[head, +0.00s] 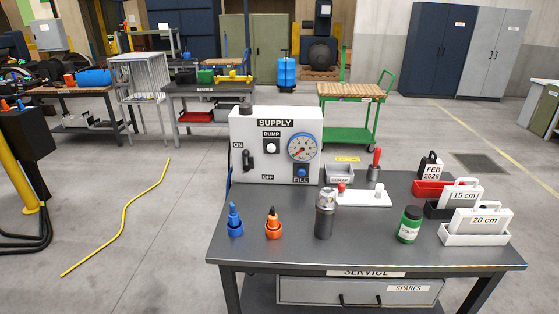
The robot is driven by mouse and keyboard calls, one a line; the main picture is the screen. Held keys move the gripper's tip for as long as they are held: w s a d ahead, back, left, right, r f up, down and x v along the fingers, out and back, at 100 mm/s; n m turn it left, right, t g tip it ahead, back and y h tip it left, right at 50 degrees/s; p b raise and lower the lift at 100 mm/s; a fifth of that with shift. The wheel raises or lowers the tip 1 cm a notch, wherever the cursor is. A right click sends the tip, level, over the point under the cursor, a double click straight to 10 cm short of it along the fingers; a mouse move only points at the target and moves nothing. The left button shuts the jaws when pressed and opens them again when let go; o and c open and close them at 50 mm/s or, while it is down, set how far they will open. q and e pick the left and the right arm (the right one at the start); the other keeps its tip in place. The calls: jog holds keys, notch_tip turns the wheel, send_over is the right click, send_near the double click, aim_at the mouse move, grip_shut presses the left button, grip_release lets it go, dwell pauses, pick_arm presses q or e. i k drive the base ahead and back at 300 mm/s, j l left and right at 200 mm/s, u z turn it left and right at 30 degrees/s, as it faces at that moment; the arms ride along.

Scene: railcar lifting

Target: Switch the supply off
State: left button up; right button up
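The supply box (276,145) is a white box labelled SUPPLY at the back left of the grey service table (350,258). On its front left is a small black lever (248,162), with ON printed above it and OFF below and to the right. The lever's upper end stands close to the ON label, so it appears to be up. To the right are a white DUMP button (271,148), a blue-rimmed round gauge (303,148) and a blue FILL button (301,172). Neither of my grippers is in view.
In front of the box stand a blue bottle (235,220), an orange bottle (274,224) and a grey cylinder (325,216). A green jar (409,225), a scrap bin (339,174) and labelled trays (476,229) are farther right. A yellow hose (124,217) lies on the floor left.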

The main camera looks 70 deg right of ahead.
aim_at(246, 160)
jog(key=z, duration=2.3)
